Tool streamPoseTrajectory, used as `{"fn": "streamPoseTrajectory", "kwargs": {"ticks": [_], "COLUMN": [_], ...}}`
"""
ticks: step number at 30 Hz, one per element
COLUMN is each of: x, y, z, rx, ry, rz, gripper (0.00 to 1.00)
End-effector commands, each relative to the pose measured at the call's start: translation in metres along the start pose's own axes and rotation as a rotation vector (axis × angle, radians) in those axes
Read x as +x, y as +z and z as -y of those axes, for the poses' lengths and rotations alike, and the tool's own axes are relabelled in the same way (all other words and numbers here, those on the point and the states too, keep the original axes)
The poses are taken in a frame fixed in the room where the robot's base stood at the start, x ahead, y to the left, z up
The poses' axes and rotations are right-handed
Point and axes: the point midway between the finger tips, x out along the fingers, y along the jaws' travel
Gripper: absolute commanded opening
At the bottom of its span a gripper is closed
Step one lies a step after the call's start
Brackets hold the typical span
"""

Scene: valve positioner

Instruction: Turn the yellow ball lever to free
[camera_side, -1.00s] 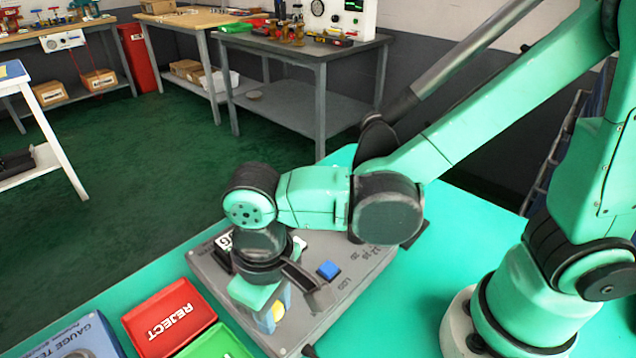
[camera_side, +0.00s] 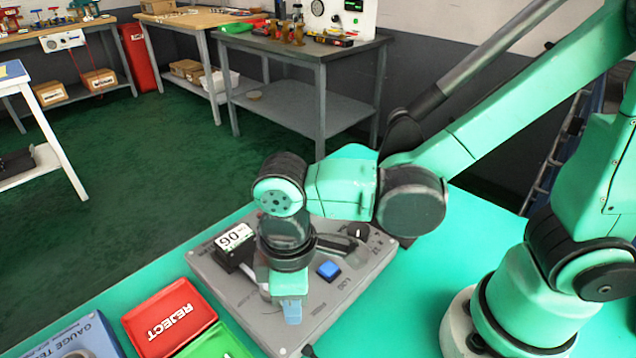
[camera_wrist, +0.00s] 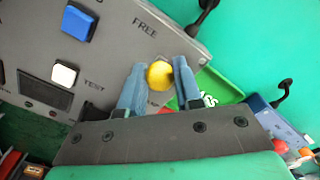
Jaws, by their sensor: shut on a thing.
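The yellow ball (camera_wrist: 160,75) of the lever shows in the wrist view, between the two blue fingertips of my gripper (camera_wrist: 160,84). My gripper is shut on it. The word FREE (camera_wrist: 145,27) is printed on the grey panel (camera_wrist: 115,50), above the ball in that view. In the side view my gripper (camera_side: 291,310) points down over the front part of the grey panel (camera_side: 230,285). The ball and the lever's shaft are hidden there behind the fingers and wrist.
A blue button (camera_side: 328,269), a black knob (camera_side: 357,231) and a display reading 90 (camera_side: 234,237) are on the panel. A white button (camera_wrist: 64,74) sits by TEST. Red REJECT (camera_side: 168,316) and green (camera_side: 215,345) trays stand to the left.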

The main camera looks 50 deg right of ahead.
Motion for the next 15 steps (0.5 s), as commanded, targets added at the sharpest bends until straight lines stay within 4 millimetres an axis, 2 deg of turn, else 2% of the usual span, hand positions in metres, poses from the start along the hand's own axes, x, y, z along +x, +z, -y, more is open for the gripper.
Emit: {"fn": "streamPoseTrajectory", "kwargs": {"ticks": [10,11,13,14,15], "x": [0.0000,0.0000,0.0000,0.0000,0.0000], "y": [0.0005,0.0005,0.0005,0.0005,0.0005], "z": [-0.0011,-0.0011,-0.0011,-0.0010,-0.0009], "rx": [-0.001,-0.001,0.000,0.000,0.000], "ry": [0.004,0.004,0.004,0.003,0.003], "rz": [0.001,0.001,0.001,0.001,0.001], "gripper": [0.00,0.35,0.55,0.61,0.61]}}
